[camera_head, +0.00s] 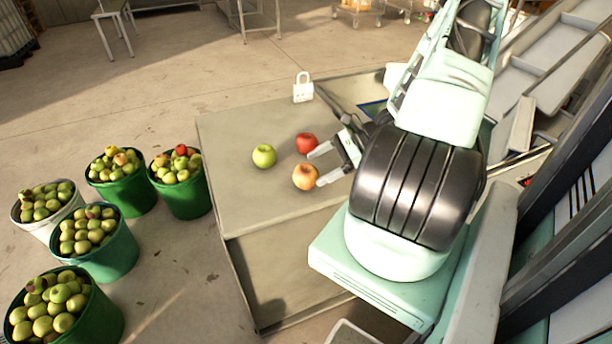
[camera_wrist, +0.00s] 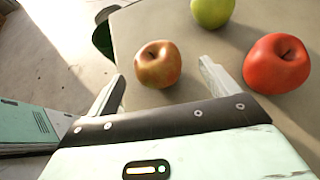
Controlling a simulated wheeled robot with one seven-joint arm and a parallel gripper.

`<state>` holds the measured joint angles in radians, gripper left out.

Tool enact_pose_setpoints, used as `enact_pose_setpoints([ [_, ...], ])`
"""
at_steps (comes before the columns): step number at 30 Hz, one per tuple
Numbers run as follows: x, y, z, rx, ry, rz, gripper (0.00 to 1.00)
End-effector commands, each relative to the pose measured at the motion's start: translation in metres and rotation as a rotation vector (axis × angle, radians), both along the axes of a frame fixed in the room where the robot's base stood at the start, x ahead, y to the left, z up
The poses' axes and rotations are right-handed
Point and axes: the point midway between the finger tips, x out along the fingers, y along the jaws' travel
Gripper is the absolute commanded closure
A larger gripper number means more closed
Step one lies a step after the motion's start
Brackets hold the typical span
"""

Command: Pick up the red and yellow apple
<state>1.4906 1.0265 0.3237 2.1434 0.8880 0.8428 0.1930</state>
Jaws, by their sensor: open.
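The red and yellow apple (camera_head: 306,177) sits on the table top, close to my gripper's fingertips. In the wrist view the red and yellow apple (camera_wrist: 158,64) lies ahead of my gripper, between the lines of the two fingers and beyond the tips. My gripper (camera_head: 318,167) is open and empty, with its fingers pointing left toward the apple. It also shows in the wrist view (camera_wrist: 158,78). A red apple (camera_head: 306,143) sits just behind, and in the wrist view that red apple (camera_wrist: 277,64) is outside the right finger.
A green apple (camera_head: 264,156) sits left of the others on the table (camera_head: 225,150). A white padlock-shaped object (camera_head: 303,88) stands at the table's back edge. Several buckets of apples, including a green bucket (camera_head: 186,198), stand on the floor at left.

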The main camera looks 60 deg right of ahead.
Motion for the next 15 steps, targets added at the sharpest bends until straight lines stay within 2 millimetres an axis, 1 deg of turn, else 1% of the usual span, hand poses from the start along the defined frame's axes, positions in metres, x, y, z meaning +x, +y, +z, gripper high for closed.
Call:
enact_pose_setpoints([
  [6,0.015,0.023,-0.013,0.007,-0.001,0.002,0.13],
  [9,0.022,0.031,-0.020,0.005,-0.002,0.002,0.13],
  [15,0.027,0.035,-0.024,0.002,-0.001,0.002,0.13],
])
